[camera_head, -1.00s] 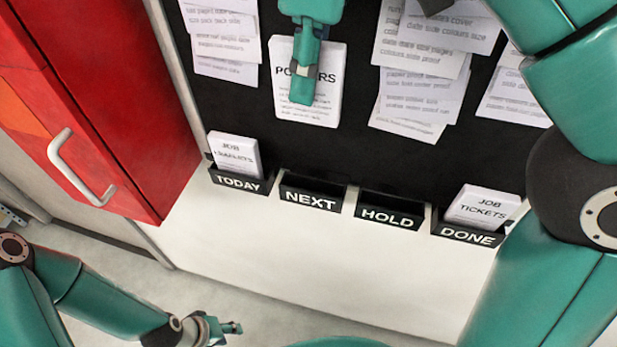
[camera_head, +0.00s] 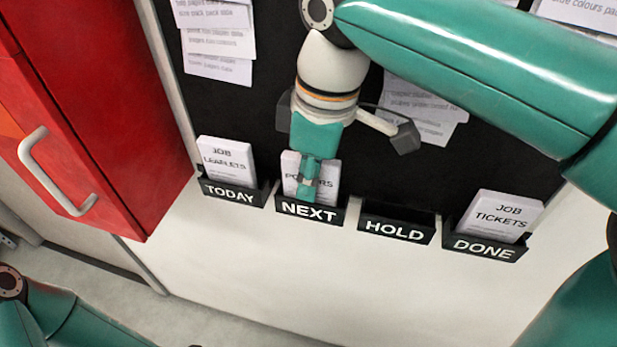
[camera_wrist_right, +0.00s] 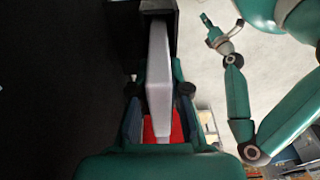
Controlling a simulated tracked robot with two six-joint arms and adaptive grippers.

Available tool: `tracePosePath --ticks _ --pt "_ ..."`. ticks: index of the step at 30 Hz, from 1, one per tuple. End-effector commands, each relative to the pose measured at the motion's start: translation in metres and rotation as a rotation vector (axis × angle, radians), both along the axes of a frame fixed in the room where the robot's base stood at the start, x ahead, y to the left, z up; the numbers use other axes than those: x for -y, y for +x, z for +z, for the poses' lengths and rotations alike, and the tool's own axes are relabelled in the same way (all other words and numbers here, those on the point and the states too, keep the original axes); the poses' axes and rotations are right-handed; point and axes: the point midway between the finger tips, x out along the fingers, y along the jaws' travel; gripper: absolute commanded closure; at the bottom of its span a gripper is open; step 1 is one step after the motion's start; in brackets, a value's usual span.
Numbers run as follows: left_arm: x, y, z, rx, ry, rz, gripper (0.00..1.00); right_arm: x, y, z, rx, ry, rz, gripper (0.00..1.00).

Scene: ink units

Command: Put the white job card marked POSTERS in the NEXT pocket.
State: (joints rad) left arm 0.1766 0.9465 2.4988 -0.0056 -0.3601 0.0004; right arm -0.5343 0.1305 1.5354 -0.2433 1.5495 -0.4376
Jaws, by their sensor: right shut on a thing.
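The white POSTERS card (camera_head: 329,184) stands upright at the NEXT pocket (camera_head: 310,211), its lower edge hidden behind the pocket's black front. My right gripper (camera_head: 307,179) is shut on the card from above and covers part of its lettering. In the right wrist view, the card (camera_wrist_right: 159,70) runs edge-on between the fingers, its far end inside the black pocket (camera_wrist_right: 143,35).
The TODAY pocket (camera_head: 232,192) holds a LEAFLETS card (camera_head: 227,156). The HOLD pocket (camera_head: 397,226) is empty. The DONE pocket (camera_head: 486,248) holds job tickets (camera_head: 506,214). A red cabinet (camera_head: 110,120) with a pale handle stands at the left. Paper sheets (camera_head: 219,42) hang on the black board.

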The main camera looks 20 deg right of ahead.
Motion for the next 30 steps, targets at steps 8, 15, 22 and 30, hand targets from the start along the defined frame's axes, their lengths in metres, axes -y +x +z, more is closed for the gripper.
tracePosePath --ticks 8,15,22,30 --pt "0.0 0.0 -0.001 0.0 0.0 0.0 0.6 0.0 0.0 -0.001 0.001 0.0 0.0 1.0" --pt "0.0 0.0 -0.001 0.0 0.0 0.0 0.6 0.0 0.0 -0.002 0.001 0.0 0.0 0.59" --pt "0.0 0.0 -0.001 0.0 0.0 0.0 0.6 0.0 0.0 -0.002 0.001 0.001 0.0 0.59" --pt "0.0 0.0 0.004 0.0 0.0 0.0 0.6 0.001 0.0 0.018 0.004 0.002 0.001 0.59"
